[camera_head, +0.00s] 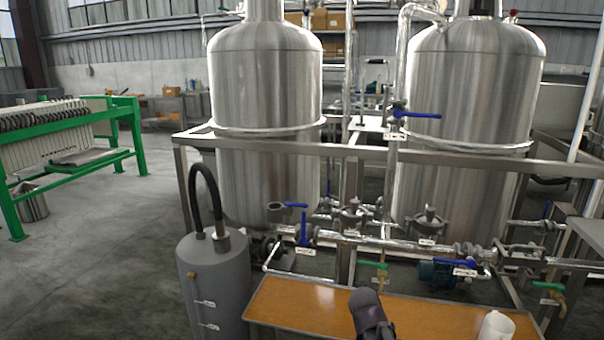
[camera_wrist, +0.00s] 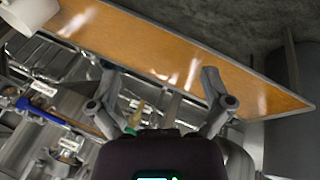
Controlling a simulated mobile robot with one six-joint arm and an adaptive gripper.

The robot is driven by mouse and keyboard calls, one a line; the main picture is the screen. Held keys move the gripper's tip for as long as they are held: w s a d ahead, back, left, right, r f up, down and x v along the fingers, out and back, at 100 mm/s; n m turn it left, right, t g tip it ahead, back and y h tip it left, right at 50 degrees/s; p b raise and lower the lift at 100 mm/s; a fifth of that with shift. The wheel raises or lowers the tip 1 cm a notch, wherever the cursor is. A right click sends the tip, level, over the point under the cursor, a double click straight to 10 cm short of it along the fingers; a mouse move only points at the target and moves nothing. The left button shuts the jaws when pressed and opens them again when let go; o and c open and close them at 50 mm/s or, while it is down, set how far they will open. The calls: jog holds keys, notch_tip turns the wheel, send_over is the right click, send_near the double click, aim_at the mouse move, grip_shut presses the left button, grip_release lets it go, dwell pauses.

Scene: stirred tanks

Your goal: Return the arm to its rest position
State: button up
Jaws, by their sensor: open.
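My gripper (camera_wrist: 160,95) shows in the wrist view with its two grey fingers spread wide and nothing between them. Beyond the fingers lie the orange-brown tabletop and metal pipework, so it appears to hang in free space, touching nothing I can see. In the head view, a dark part of my arm (camera_head: 371,314) shows at the bottom edge, in front of the table (camera_head: 300,303). The fingers cannot be made out there.
A grey cylinder (camera_head: 214,287) stands left of the table. Behind are blue-handled valves, pipes and two steel tanks (camera_head: 266,90). Open floor lies left.

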jog(key=s+a+f+m+g+y, duration=0.1)
jog(key=s+a+g+y, duration=0.25)
jog(key=s, duration=0.55)
notch_tip(320, 180, up, 29)
jog(key=p, duration=3)
jog(key=shift+w+r, duration=0.15)
jog(key=shift+w, duration=0.2)
jog(key=c, duration=0.6)
jog(key=shift+d, duration=0.15)
